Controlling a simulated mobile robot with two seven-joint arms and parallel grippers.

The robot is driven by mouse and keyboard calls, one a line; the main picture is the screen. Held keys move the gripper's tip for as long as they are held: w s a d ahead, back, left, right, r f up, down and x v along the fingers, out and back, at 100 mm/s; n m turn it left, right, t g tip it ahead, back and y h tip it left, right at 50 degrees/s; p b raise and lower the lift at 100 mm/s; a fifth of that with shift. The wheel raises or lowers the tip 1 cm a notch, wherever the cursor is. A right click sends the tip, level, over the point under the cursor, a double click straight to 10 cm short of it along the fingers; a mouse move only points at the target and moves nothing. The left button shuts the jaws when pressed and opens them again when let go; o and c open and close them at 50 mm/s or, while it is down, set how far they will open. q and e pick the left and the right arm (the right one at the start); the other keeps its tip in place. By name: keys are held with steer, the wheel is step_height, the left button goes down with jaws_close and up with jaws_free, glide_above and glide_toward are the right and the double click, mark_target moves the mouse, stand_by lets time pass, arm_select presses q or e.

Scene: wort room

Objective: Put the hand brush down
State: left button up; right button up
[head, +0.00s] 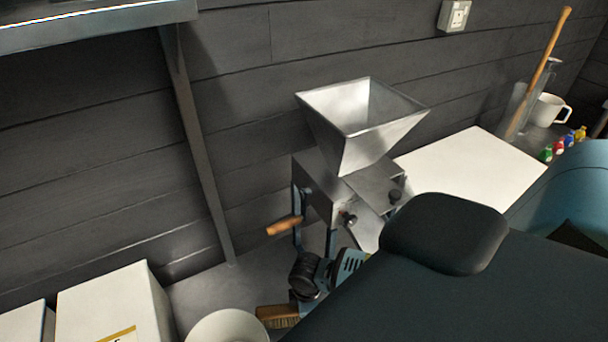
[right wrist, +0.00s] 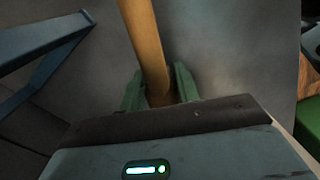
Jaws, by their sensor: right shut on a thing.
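The hand brush (head: 277,312) shows at the bottom of the head view, a wooden back with pale bristles below it. Its right end is hidden behind my right wrist. In the right wrist view the round wooden handle (right wrist: 146,40) runs between the green fingers of my right gripper (right wrist: 159,86), which is shut on it. I cannot tell whether the bristles touch the grey worktop (head: 207,288) or hang just above it. My left gripper is not in view.
A metal grain mill (head: 345,165) with hopper and wooden-handled crank stands behind the brush. A white round container (head: 228,327) is close to its left, with white boxes (head: 115,305) farther left. A white board (head: 470,170) and a white jug (head: 547,110) are at the right.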

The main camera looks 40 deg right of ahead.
steer(key=shift+w, duration=0.2)
steer(key=shift+w+f, duration=0.2)
steer(key=shift+f, duration=0.1)
steer(key=shift+f+b, duration=0.35)
steer(key=shift+f, duration=1.1)
steer(key=shift+f, duration=0.1)
steer(key=shift+f, duration=0.1)
steer(key=o, duration=1)
